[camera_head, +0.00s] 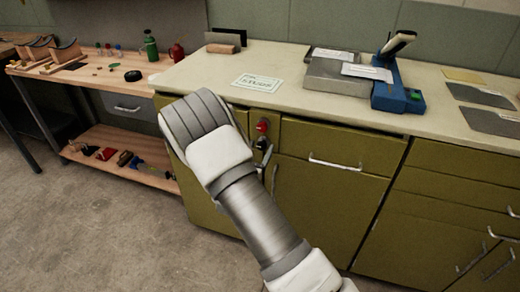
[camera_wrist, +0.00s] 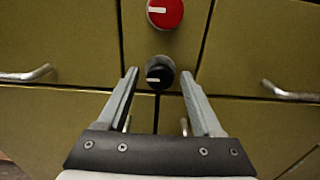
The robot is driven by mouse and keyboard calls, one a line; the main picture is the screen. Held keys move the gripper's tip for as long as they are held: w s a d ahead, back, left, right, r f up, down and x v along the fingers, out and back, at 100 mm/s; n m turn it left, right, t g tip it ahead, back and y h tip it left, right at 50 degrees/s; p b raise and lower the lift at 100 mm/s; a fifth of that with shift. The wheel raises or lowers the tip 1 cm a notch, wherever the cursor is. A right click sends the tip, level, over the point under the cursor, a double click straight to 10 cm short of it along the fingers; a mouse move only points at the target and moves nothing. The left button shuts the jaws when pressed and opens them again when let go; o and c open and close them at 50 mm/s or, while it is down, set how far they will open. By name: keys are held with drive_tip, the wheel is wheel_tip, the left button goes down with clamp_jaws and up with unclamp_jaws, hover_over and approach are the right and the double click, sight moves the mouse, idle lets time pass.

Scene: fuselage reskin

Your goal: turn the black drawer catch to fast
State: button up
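The black drawer catch (camera_wrist: 157,76) is a round knob on the olive cabinet front, with a white mark on its face lying roughly level and towards the left. It also shows in the head view (camera_head: 262,143), just right of my wrist. My gripper (camera_wrist: 158,74) is open, with one finger to each side of the catch in the wrist view. A gap shows between the catch and each finger; I cannot tell how deep the fingers reach. In the head view my wrist hides most of the gripper.
A red knob (camera_wrist: 164,12) with a white mark sits directly above the catch. Drawer handles (camera_wrist: 27,74) (camera_wrist: 290,94) are on both sides. The worktop (camera_head: 290,97) above holds a "STUDS" card (camera_head: 258,83) and a blue-and-grey device (camera_head: 393,88). A wooden bench (camera_head: 105,85) stands left.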

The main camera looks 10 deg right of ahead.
idle(0.3)
drive_tip(key=p+v, duration=0.3)
drive_tip(key=v, duration=1.4)
drive_tip(key=shift+s, duration=0.2)
drive_tip(key=shift+a, duration=0.1)
